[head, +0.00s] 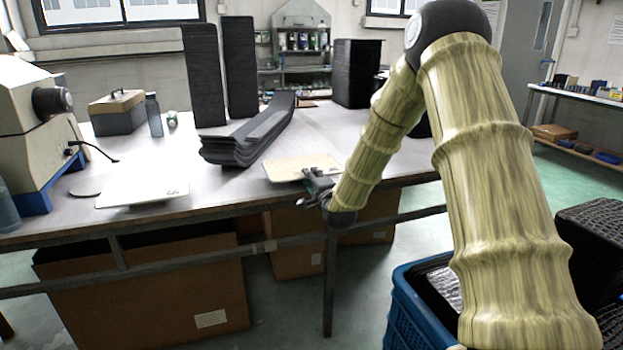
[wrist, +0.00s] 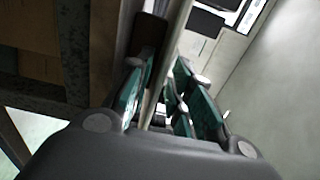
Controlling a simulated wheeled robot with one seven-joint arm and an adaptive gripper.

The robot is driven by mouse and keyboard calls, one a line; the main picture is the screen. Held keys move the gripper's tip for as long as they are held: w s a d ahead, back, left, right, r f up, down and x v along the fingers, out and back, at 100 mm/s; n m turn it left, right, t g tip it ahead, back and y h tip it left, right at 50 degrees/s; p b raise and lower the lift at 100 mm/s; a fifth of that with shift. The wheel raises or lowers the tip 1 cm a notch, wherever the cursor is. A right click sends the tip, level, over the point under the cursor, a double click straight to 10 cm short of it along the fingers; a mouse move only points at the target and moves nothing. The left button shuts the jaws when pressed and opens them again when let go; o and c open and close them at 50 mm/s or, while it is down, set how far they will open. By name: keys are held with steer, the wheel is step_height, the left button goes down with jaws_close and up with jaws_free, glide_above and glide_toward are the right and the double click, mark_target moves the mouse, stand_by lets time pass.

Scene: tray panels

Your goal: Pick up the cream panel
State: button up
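The cream panel (head: 298,167) lies flat near the front edge of the grey table (head: 235,196) in the head view. My gripper (head: 311,180) is at the panel's near right side, close to the table's front edge. In the wrist view my gripper (wrist: 164,88) is open, with its green-padded fingers apart. A thin pale strip (wrist: 176,30), apparently the panel seen edge-on, runs between the fingers, nearer the left one. I cannot tell whether a finger touches it.
A white panel (head: 142,190) lies at the table's front left. A stack of dark curved trays (head: 247,135) stands behind the cream panel, with tall dark stacks (head: 204,85) beyond. A blue crate (head: 415,315) is on the floor below my arm. Cardboard boxes (head: 150,300) sit under the table.

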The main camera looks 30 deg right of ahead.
steer(key=shift+c, duration=0.2)
jaws_close()
stand_by(0.3)
steer(key=shift+r+p, duration=0.9)
steer(key=shift+r, duration=0.45)
steer(key=shift+f, duration=0.1)
steer(key=s+a+r+p, duration=0.2)
steer(key=s+r+p, duration=0.1)
steer(key=s, duration=0.4)
steer(key=shift+s+r, duration=0.4)
steer(key=shift+r, duration=0.1)
